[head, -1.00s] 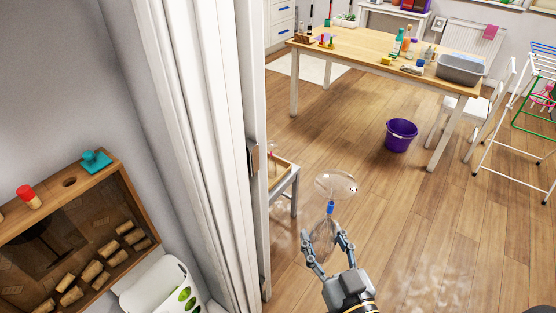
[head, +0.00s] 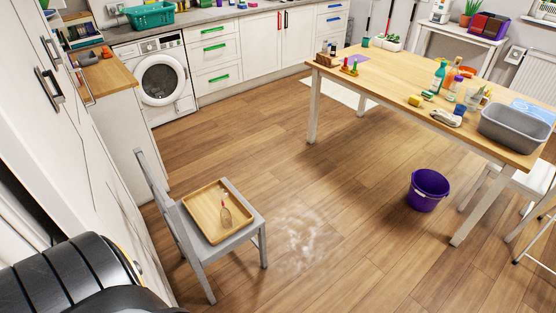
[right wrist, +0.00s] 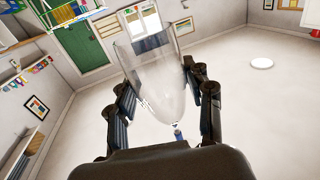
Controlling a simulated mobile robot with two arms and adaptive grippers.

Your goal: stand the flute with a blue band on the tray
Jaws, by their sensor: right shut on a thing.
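The flute with a blue band (right wrist: 160,85) is clear glass and sits between the fingers of my right gripper (right wrist: 165,108) in the right wrist view. Its wide bowl points to the top of the picture, and its blue band (right wrist: 178,136) shows low down, partly hidden by the gripper body. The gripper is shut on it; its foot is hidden. The wooden tray (head: 203,198) lies on a grey chair in the head view. A small clear glass thing with a reddish mark (head: 225,215) stands on it. Neither gripper shows in the head view; my left gripper is not in view.
The grey chair (head: 243,236) stands beside white cabinets (head: 60,140). Open wooden floor lies right of it, with a whitish patch (head: 305,238). A purple bucket (head: 428,190) stands by the long wooden table (head: 400,75). A washing machine (head: 160,80) is behind.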

